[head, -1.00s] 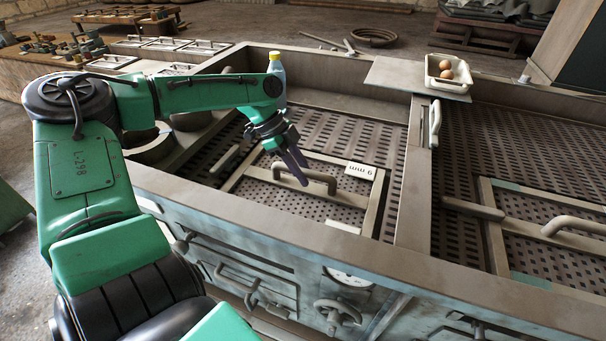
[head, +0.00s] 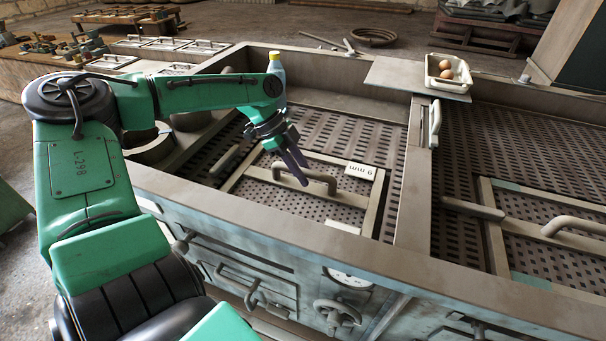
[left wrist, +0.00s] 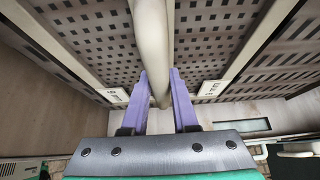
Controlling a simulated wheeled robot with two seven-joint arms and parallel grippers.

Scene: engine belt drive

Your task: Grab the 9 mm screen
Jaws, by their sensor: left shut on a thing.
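The 9 mm screen is a framed perforated panel lying in the left bay, with its frame (head: 345,198) and a white "9 mm" label (head: 360,171) at its upper right. A curved handle (head: 318,174) rises from its middle. My left gripper (head: 300,181) is at the left part of this handle, with its purple fingers pointing down. In the left wrist view my left gripper (left wrist: 160,100) has its fingers on both sides of the pale handle (left wrist: 151,40) and is shut on it. My right gripper is not in view.
A bay wall (head: 412,190) divides the left bay from the right one, where another framed screen with a handle (head: 570,226) lies. A white tray with eggs (head: 447,84) stands on a board behind. A yellow-capped bottle (head: 276,66) stands behind my left forearm.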

